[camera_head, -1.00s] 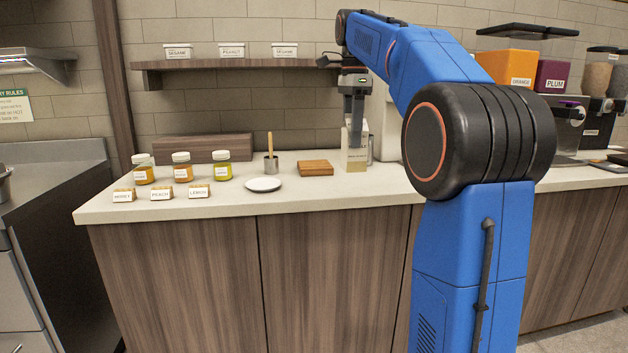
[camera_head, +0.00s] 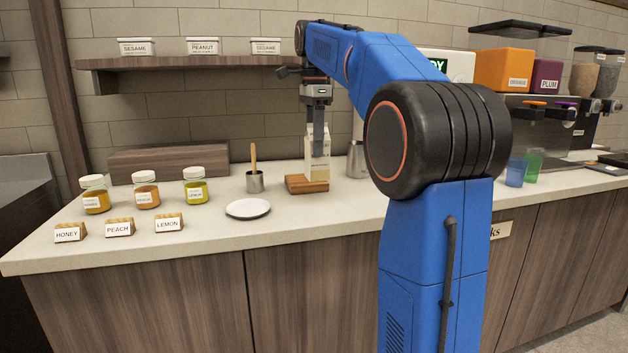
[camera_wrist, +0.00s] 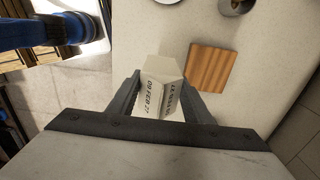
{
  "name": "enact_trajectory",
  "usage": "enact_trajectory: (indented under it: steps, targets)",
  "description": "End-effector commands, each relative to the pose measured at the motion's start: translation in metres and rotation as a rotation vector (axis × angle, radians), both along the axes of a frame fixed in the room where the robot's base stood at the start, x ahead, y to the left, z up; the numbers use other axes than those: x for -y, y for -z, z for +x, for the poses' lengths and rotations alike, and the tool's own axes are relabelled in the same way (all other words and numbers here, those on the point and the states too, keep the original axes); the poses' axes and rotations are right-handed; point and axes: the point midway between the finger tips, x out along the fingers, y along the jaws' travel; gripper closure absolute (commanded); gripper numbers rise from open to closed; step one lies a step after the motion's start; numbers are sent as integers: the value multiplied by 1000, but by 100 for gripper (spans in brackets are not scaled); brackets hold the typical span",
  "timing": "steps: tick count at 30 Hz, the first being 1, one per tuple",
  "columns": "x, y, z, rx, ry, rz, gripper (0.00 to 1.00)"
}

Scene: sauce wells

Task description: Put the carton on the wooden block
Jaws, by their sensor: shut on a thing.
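My gripper (camera_head: 319,145) is shut on the pale carton (camera_head: 317,160) and holds it upright. The wooden block (camera_head: 298,187) lies flat on the counter. In the head view, the carton's lower end overlaps the block's right part; any contact is unclear there. In the wrist view, the carton (camera_wrist: 160,87) is between the two fingers (camera_wrist: 158,98), with dark print on its sides. The block (camera_wrist: 209,68) shows to its right, beside it in the picture. The carton's bottom is hidden in that view.
A metal pitcher (camera_head: 356,160) is close on the right. Jars and name signs (camera_head: 119,227) are farther left. A shelf (camera_head: 185,63) hangs behind.

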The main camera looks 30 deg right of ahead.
Motion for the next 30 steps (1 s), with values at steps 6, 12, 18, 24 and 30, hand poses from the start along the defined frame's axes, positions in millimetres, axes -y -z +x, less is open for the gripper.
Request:
enact_trajectory:
  steps: [6, 12, 18, 24, 30]
  targets:
    - [0, 26, -1, 1, 0, 0, 93]
    - [0, 43, -1, 0, 0, 0, 93]
    - [0, 67, 0, 0, 0, 0, 93]
    - [0, 71, 0, 1, 0, 0, 93]
    - [0, 72, 0, 1, 0, 0, 93]
